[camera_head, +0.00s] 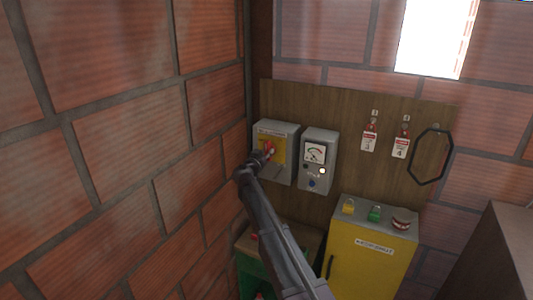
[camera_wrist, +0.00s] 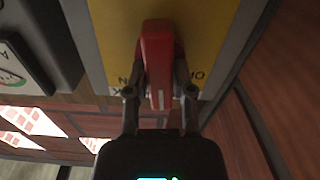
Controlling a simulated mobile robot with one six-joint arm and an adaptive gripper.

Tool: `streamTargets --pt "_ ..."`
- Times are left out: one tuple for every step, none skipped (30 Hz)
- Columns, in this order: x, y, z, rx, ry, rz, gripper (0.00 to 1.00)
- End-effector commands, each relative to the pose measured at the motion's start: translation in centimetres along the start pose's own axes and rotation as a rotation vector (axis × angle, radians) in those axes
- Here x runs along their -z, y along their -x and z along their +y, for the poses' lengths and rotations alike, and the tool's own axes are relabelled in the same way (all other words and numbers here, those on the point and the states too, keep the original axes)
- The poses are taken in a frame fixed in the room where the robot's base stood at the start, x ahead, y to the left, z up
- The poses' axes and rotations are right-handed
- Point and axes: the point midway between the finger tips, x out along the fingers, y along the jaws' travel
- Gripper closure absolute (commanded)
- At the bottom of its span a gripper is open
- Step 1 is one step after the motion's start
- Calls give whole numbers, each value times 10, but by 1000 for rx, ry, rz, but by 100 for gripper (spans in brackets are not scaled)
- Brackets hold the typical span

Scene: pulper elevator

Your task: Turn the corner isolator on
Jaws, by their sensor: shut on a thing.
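The corner isolator (camera_head: 283,170) is a grey box with a yellow plate, fixed to the wooden board by the brick corner. Its red handle (camera_head: 268,149) is partly hidden by my gripper (camera_head: 262,157). In the wrist view the red handle (camera_wrist: 157,58) lies between the two fingers of my gripper (camera_wrist: 161,88), which is shut on it. The yellow plate (camera_wrist: 117,35) shows behind the handle, with partly covered lettering that includes "ON". Part of the plate's lettering is hidden by the fingers.
A grey meter box (camera_head: 316,161) is mounted close to the isolator's right. Red-and-white tags (camera_head: 370,135) and a black loop (camera_head: 414,171) hang further right. A yellow cabinet (camera_head: 366,262) with padlocks on top stands below. A brick wall (camera_head: 130,150) is close on the left.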

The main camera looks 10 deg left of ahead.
Motion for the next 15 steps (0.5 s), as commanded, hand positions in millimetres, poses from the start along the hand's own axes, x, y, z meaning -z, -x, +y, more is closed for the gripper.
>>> streamTargets --pt "-1 0 0 0 -29 -1 100" --pt "-1 0 1 0 -46 -1 100" --pt "-1 0 1 0 -65 -2 100" --pt "-1 0 1 0 -80 -2 100" --pt "-1 0 1 0 -91 -2 100" --pt "-1 0 1 0 -106 -2 100" --pt "-1 0 1 0 -115 -2 100" --pt "-1 0 1 0 -122 -2 100" --pt "-1 0 1 0 -131 -2 100" --pt "-1 0 1 0 -137 -2 100" --pt "-1 0 1 0 -141 -2 100" --pt "-1 0 1 0 -145 -2 100" --pt "-1 0 1 0 -147 -2 100" --pt "-1 0 1 0 -149 -2 100" --pt "-1 0 1 0 -150 -2 100"
